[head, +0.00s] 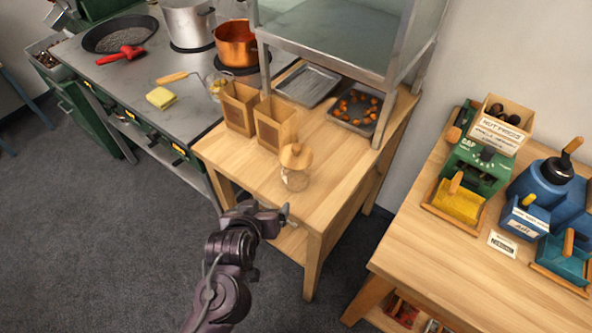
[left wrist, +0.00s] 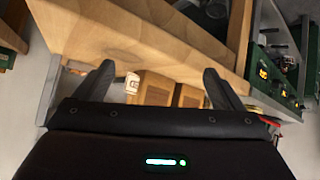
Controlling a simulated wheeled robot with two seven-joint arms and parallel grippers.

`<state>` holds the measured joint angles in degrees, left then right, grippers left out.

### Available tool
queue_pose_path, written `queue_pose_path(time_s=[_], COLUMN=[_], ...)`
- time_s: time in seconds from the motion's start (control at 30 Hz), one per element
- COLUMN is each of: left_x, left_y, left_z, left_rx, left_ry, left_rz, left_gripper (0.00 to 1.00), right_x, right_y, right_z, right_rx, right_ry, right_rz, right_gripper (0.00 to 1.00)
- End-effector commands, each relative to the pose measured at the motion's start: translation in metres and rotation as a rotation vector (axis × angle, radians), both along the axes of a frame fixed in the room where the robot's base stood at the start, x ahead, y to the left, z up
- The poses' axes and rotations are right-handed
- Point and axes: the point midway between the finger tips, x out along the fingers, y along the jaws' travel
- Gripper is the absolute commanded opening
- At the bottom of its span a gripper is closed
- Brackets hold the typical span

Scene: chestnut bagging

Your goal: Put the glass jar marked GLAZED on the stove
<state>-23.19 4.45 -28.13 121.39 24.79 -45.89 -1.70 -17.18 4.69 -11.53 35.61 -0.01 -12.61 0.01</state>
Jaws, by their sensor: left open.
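A glass jar with a round wooden lid (head: 295,172) stands upright near the front edge of the wooden side table (head: 235,165). No readable marking shows on it in the head view. The stove (head: 140,75) is at upper left. My left gripper (head: 282,213) is open and empty, just in front of the table edge and below the jar in the picture, apart from it. In the left wrist view its two fingers (left wrist: 158,70) are spread, with a small pale label (left wrist: 132,83) showing between them; I cannot tell what bears it. My right gripper is not in view.
The stove carries a dark pan (head: 118,34), a steel pot (head: 187,22), a copper pot (head: 236,44), a small glass vessel (head: 216,84) and a yellow block (head: 161,98). Two brown open containers (head: 276,124) stand behind the jar. A glass-sided frame (head: 345,50) shelters trays.

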Motion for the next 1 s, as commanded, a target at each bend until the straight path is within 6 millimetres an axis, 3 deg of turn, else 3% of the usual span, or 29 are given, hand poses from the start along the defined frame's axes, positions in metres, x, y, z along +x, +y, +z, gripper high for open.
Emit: queue_pose_path(time_s=[0.2, 0.4, 0.63, 1.0], left_x=[0.025, 0.025, 0.022, 0.068], left_y=[-0.044, -0.074, -0.085, -0.080], left_z=[0.007, 0.030, 0.046, 0.048], left_rx=[0.007, 0.083, 0.128, 0.132], left_ry=[-0.274, -0.572, -0.713, -0.715], left_rz=[0.077, 0.130, 0.144, 0.144], left_gripper=[0.90, 0.90, 0.90, 0.90], right_x=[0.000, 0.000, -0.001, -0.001], right_y=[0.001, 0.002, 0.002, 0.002], right_z=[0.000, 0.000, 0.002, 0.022], right_rx=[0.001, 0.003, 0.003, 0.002], right_ry=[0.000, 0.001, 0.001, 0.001], right_rz=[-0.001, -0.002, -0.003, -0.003], right_gripper=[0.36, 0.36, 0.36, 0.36])
